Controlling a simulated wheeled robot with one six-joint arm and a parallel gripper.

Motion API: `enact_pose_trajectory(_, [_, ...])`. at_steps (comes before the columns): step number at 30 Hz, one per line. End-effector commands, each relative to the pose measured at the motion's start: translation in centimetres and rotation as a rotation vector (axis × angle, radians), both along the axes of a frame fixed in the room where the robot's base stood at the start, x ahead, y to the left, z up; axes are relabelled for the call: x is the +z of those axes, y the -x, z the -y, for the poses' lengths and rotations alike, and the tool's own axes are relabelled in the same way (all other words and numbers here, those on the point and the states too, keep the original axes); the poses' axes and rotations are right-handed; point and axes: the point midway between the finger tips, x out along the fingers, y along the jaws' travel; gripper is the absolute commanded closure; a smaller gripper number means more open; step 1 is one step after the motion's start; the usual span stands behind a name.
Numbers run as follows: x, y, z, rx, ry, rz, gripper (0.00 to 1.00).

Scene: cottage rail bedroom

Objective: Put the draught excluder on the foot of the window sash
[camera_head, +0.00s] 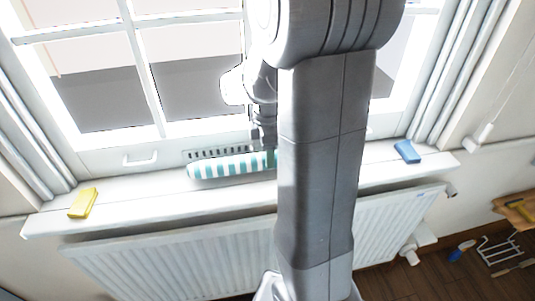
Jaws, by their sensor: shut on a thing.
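The draught excluder (225,166) is a roll with teal and white stripes. It lies level along the back of the window sill, close to the foot of the window sash (105,160). Its left end shows; its right part is hidden behind my arm. My gripper (268,157) is shut on it near the middle of the picture, partly hidden by my arm. A dark slotted strip (222,152) shows just behind the roll. I cannot tell whether the roll touches the sash or the sill.
A yellow block (83,203) lies at the sill's left end and a blue block (407,151) at its right. A white lift handle (140,160) is on the sash. A radiator (150,262) stands below the sill (150,211). A wire rack (498,248) is on the floor at right.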

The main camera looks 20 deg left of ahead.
Motion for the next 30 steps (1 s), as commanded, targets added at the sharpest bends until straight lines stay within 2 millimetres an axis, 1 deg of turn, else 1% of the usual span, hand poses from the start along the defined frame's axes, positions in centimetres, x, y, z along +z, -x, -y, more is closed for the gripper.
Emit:
enact_pose_trajectory(1, [-0.8,0.0,0.0,0.000,0.002,-0.002,0.90])
enact_pose_trajectory(4, [-1.2,-0.3,-0.2,0.000,0.000,0.000,0.90])
enact_pose_trajectory(13, [-1.5,-0.4,-0.2,0.000,-0.001,0.002,0.90])
enact_pose_trajectory(17, [-1.9,-0.3,-0.2,0.000,-0.001,0.002,0.90])
enact_pose_trajectory(18, [-1.8,-0.3,-0.2,0.000,-0.001,0.001,0.47])
enact_pose_trajectory(20, [-1.8,-0.3,-0.2,0.000,-0.001,0.001,0.35])
enact_pose_trajectory(21, [-1.8,-0.3,-0.2,0.000,-0.001,0.001,0.33])
enact_pose_trajectory(30, [-1.5,-0.3,-0.2,0.000,-0.001,0.001,0.33])
